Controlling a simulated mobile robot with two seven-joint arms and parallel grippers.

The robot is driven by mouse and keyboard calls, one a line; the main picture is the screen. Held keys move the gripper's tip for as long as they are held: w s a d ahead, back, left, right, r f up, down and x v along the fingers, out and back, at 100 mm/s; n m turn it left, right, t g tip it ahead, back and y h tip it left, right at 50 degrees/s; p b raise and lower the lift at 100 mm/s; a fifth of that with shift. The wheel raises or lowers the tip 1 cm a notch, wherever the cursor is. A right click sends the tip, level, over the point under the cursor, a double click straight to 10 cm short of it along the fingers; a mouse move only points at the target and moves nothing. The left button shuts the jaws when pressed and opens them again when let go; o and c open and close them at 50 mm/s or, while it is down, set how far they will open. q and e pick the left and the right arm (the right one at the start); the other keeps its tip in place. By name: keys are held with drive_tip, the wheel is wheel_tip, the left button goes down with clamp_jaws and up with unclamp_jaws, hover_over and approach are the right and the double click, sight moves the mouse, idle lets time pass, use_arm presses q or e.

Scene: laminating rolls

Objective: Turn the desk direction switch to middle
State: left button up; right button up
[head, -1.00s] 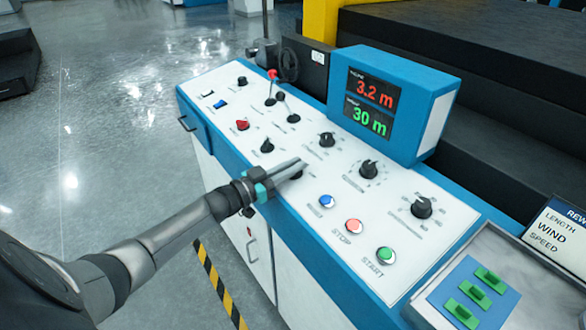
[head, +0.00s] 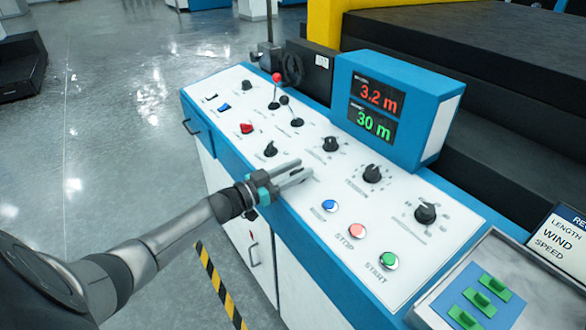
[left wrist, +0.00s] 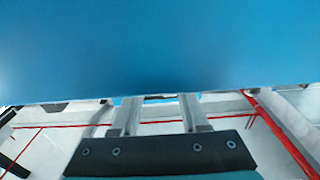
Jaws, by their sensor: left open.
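The desk panel (head: 222,100) is a white sloping top with blue edges, carrying several black rotary knobs. Its small labels are too blurred to tell which knob is the direction switch. A black pointer knob (head: 270,150) stands just left of and beyond my left gripper (head: 305,172). A spot under the fingers, where a dark knob showed before, is now hidden. My left gripper is open, with its two fingers apart and nothing seen between them, over the front middle of the panel. In the left wrist view, the open fingers (left wrist: 161,100) point toward a blue surface (left wrist: 160,45). My right gripper is out of view.
Blue, red and green push buttons (head: 357,230) lie right of the gripper. Black knobs (head: 372,174) stand behind it. A red-topped lever (head: 276,90) rises at the back left. A blue display box (head: 395,105) reads 3.2 m and 30 m.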

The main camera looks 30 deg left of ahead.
use_arm(q)
drive_tip(key=p+v, duration=0.2)
drive_tip(key=v, duration=1.3)
drive_tip(key=shift+a, duration=0.1)
drive_tip(key=s+d+f+n+g+y, duration=0.15)
drive_tip(key=s+f+g+y, duration=0.35)
drive_tip(key=f, duration=0.9)
drive_tip(key=s+f+n+g+y, duration=0.1)
drive_tip(key=s+f+n+y, duration=0.35)
drive_tip(key=f, duration=0.85)
drive_tip(key=s+d+f+m+g+h, duration=0.1)
drive_tip(key=s+d+f+m+g, duration=0.1)
drive_tip(key=s+d+f+g, duration=0.3)
drive_tip(key=s+d+f+m+g+h+b, duration=0.1)
drive_tip(key=s+d+f+g, duration=0.4)
drive_tip(key=s+d+f, duration=0.6)
drive_tip(key=s+d+m, duration=0.1)
drive_tip(key=s, duration=0.8)
drive_tip(key=shift+s+d+f, duration=0.2)
drive_tip(key=shift+d+f, duration=0.05)
drive_tip(key=shift+h, duration=0.25)
